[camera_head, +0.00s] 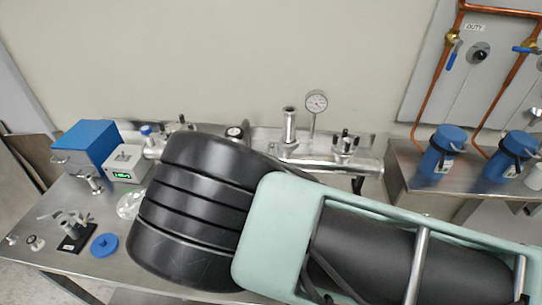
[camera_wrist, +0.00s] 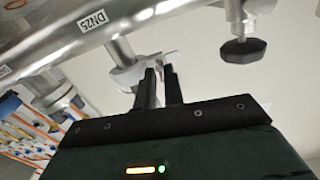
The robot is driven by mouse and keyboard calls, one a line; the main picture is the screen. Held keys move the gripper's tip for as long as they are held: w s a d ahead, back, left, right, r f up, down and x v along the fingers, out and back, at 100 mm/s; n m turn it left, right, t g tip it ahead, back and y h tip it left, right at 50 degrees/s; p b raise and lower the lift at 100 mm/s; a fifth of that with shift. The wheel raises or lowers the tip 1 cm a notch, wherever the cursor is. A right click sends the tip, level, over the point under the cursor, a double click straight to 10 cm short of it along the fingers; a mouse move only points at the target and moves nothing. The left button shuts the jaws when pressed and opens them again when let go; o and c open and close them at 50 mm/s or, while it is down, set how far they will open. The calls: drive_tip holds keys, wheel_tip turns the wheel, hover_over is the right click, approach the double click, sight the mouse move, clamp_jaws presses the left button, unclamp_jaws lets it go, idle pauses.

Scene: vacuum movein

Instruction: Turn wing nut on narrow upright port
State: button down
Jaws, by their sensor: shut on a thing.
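In the wrist view, the two dark fingers of my gripper (camera_wrist: 160,75) are closed on the small grey wing nut (camera_wrist: 165,59). The nut sits on the side of a metal clamp (camera_wrist: 127,76) around a short port that branches from a large steel pipe. The fingertips hide part of the nut, so its exact angle is hard to tell. A label reading DN25 (camera_wrist: 92,22) is on the pipe near this port. In the head view, my arm covers the gripper and the nut. An upright steel port (camera_head: 290,127) shows behind the arm there.
A dial gauge (camera_head: 316,102) and a black-knobbed valve (camera_head: 345,145) stand along the steel manifold (camera_head: 340,163). A dark knob (camera_wrist: 242,50) hangs close to the right of my fingers. A blue box (camera_head: 85,146) and small parts are at the bench's left.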

drive_tip(key=m+b, duration=1.1)
drive_tip(key=b, duration=0.8)
drive_tip(key=m+b, duration=1.1)
drive_tip(key=b, duration=0.8)
drive_tip(key=f+m+b, duration=0.1)
drive_tip(key=m+b, duration=1)
drive_tip(key=b, duration=0.9)
drive_tip(key=shift+m, duration=0.4)
drive_tip(key=shift+r, duration=0.15)
drive_tip(key=c, duration=1.8)
unclamp_jaws()
